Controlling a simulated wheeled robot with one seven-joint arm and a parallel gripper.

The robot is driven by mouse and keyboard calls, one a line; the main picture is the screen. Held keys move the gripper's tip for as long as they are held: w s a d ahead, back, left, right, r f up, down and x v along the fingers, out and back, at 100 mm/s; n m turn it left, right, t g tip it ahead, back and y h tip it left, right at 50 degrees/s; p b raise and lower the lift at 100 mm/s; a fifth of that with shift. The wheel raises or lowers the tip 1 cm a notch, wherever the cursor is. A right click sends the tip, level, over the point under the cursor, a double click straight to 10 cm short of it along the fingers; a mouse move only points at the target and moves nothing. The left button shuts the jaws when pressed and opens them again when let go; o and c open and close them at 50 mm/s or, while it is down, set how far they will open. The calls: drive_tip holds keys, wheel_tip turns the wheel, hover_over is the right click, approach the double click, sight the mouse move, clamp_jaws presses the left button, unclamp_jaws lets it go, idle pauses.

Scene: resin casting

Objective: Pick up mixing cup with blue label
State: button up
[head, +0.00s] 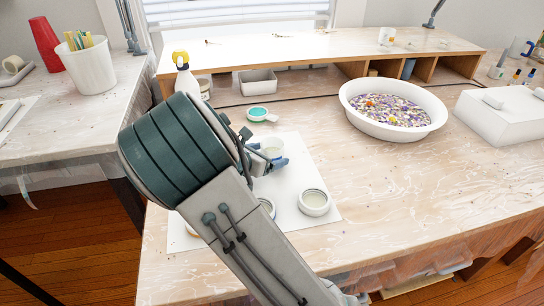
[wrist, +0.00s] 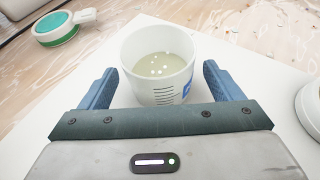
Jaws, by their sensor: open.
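The mixing cup (wrist: 157,65) is white with clear liquid inside, and part of a blue label shows on its side in the wrist view. It stands upright on a white sheet (head: 315,183). In the head view the cup (head: 272,146) is partly hidden by my arm and gripper. My gripper (wrist: 160,88) is open, with one blue finger on each side of the cup. A gap shows between the cup and the right finger; the left finger is close to the cup wall, and I cannot tell if it touches.
Another white cup (head: 314,202) stands on the sheet to the right, and a further one is partly behind my arm. A green-topped scale-like item (head: 258,114) lies behind. A white basin of colourful pieces (head: 392,108) stands at right. The table's front right is clear.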

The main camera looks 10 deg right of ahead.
drive_tip(key=shift+x, duration=1.1)
drive_tip(key=c, duration=1.1)
drive_tip(key=shift+r, duration=0.2)
